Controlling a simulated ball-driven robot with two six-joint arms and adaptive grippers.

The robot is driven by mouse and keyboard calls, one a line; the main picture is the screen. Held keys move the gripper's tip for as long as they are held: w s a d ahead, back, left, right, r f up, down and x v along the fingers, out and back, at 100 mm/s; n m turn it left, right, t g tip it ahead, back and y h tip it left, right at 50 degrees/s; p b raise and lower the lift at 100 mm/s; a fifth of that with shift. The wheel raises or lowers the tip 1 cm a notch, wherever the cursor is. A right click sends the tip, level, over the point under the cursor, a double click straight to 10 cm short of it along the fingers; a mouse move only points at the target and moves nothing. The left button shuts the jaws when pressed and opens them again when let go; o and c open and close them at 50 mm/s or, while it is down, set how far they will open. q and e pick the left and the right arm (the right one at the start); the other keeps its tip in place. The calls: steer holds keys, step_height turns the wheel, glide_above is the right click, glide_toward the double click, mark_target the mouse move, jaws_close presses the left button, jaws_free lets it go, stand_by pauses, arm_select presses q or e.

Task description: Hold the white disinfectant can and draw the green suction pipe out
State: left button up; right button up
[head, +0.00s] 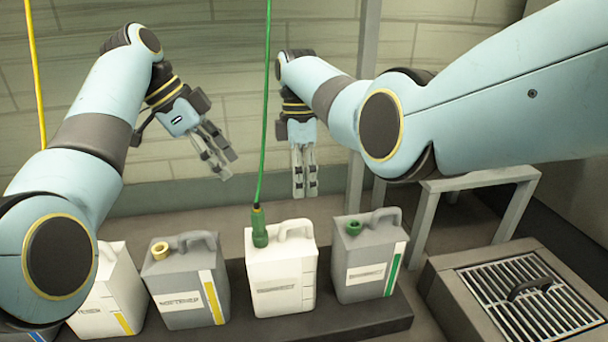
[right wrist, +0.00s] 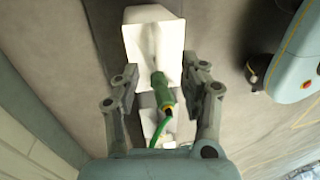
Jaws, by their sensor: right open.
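The white can (head: 282,270) stands upright in the row of cans, with a handle on top. A green suction pipe (head: 259,222) has its thick green fitting at the can's mouth, and a thin green hose (head: 266,100) rises from it. My right gripper (head: 305,192) is open and empty, above and behind the can. In the right wrist view its fingers (right wrist: 162,88) appear on either side of the green fitting (right wrist: 162,92), apart from it, with the white can (right wrist: 135,42) beyond. My left gripper (head: 229,166) is open and empty, up and left of the can.
Grey cans stand on both sides, one with a yellow mouth (head: 180,285) and one with a green cap (head: 365,262). Another white can (head: 115,290) is partly behind my left arm. A yellow hose (head: 35,70) hangs at far left. A grated box (head: 460,310) stands right.

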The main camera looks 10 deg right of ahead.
mark_target(253, 211)
steer(key=f, duration=0.3)
steer(key=s+f, duration=0.1)
steer(key=f, duration=0.2)
steer(key=s+f, duration=0.1)
steer(key=f, duration=0.2)
steer(key=shift+f, duration=0.35)
jaws_close()
arm_select(q)
steer(key=shift+o, duration=0.4)
arm_select(e)
steer(key=shift+w, duration=0.1)
arm_select(q)
steer(key=shift+o, duration=1)
steer(key=shift+h, duration=0.6)
steer(key=f, duration=0.5)
steer(key=shift+s+a+f, duration=0.15)
steer(key=shift+a+f, duration=0.05)
steer(key=shift+f, duration=0.15)
steer(key=shift+x, duration=4.5)
steer(key=shift+c, duration=0.4)
